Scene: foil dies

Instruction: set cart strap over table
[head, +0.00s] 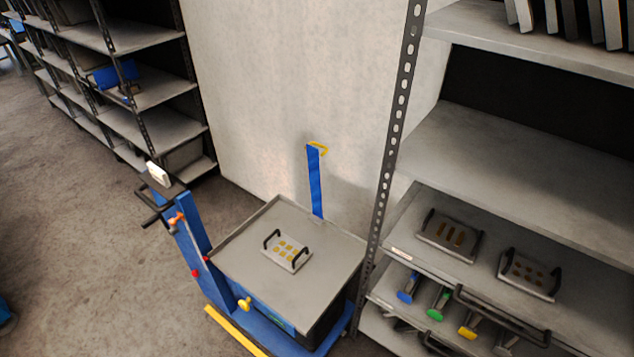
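The cart is a blue lift cart (195,240) in the head view, beside the right-hand shelf. Its grey table (240,245) has a low raised rim. A grey die plate (288,252) with two black handles and several gold spots lies flat near the middle of the table. A blue strap (315,182) stands upright at the table's far edge, with a yellow hooked end (319,149) at its top. It does not lie across the table or the die. The strap's lower end is hidden behind the table. My gripper is not in view.
A shelf rack on the right holds two more handled dies (449,235) (526,274) above several colored-ended cylinders (438,304). Its perforated post (392,130) stands close to the cart. A pale wall is behind the cart; open floor (90,240) lies left.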

